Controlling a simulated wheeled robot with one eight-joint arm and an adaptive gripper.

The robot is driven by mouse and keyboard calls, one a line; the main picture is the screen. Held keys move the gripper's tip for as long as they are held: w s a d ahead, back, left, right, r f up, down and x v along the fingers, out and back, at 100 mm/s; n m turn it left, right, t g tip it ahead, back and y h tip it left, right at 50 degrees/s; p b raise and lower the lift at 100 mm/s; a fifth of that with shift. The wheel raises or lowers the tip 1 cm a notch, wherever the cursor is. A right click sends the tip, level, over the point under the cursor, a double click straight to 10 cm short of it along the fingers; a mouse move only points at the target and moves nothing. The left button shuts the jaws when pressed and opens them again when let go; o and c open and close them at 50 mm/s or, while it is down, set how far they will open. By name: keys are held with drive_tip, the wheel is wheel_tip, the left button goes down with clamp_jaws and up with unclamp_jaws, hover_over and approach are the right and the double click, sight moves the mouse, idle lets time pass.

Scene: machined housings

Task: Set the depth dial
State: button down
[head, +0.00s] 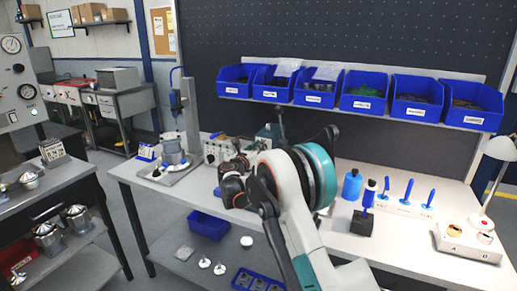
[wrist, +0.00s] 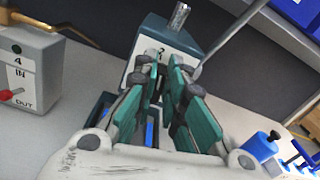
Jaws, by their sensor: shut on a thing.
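A dark teal box (wrist: 178,40) with a pale front face stands ahead of my gripper in the wrist view, and part of it shows behind my arm in the head view (head: 268,136). A ridged silver post sticks up from its top. My gripper (wrist: 166,80) is at the front face, its teal fingers on either side of a narrow gap. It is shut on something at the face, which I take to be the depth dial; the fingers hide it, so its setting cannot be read. In the head view my arm hides the gripper.
A grey box (wrist: 28,75) marked 4, IN and OUT, with a red-tipped lever, stands left of my gripper. A blue bottle (head: 352,185) and blue-handled tools (head: 407,190) stand to the right. Blue bins (head: 362,93) hang above. Bare bench (wrist: 250,125) lies to the right.

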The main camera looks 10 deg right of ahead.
drive_tip(key=m, duration=0.7)
drive_tip(key=d+m, duration=0.1)
drive_tip(key=m, duration=0.2)
drive_tip(key=shift+s+f+m, duration=0.25)
drive_tip(key=shift+s+m, duration=0.15)
idle(0.4)
drive_tip(key=c, duration=1.7)
unclamp_jaws()
drive_tip(key=shift+o, duration=0.2)
drive_tip(key=shift+s, duration=0.1)
drive_tip(key=v, duration=1.2)
